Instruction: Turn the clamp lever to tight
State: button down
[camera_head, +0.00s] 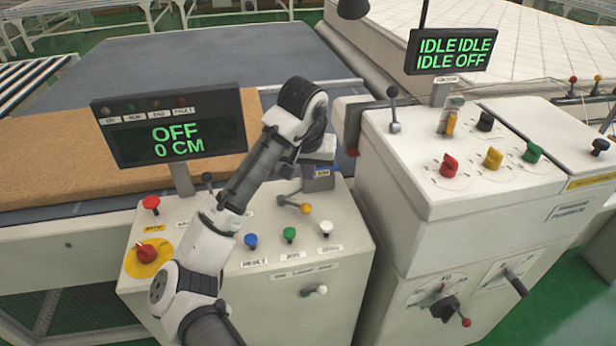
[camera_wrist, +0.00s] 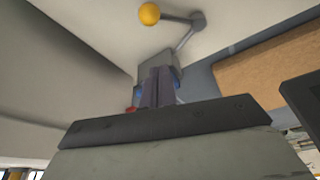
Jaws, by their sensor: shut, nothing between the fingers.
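A small lever with a yellow ball knob (camera_head: 305,208) stands at the upper right of the left console, its arm running left from the ball to its pivot. In the wrist view the yellow ball (camera_wrist: 149,13) is at the top, with the metal arm reaching right to the pivot. I cannot read a label that names it as the clamp lever. My gripper (camera_head: 319,184) is just above and right of this lever. In the wrist view my gripper (camera_wrist: 160,72) has its fingers together and empty, apart from the ball. A grey block with blue parts shows around the fingertips.
The left console carries a red emergency knob (camera_head: 147,253) and blue (camera_head: 251,241), green (camera_head: 289,235) and white (camera_head: 326,228) knobs. Its display (camera_head: 170,130) reads OFF, 0 CM. The right cabinet (camera_head: 405,190) stands close by, with a black-knobbed lever (camera_head: 393,95).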

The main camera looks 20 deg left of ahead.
aim_at(310, 197)
jog(key=b+x, duration=0.6)
jog(key=x, duration=0.1)
jog(key=shift+s+f, duration=0.1)
jog(key=shift+f, duration=0.35)
jog(key=shift+s+d+r, duration=0.15)
jog(key=shift+s+r, duration=0.1)
jog(key=shift+s, duration=0.35)
jog(key=shift+s+d+r, duration=0.1)
jog(key=shift+s+r, duration=0.15)
jog(key=shift+s, duration=0.35)
jog(key=shift+s+d+r, duration=0.15)
jog(key=shift+s+r, duration=0.05)
jog(key=shift+s, duration=0.4)
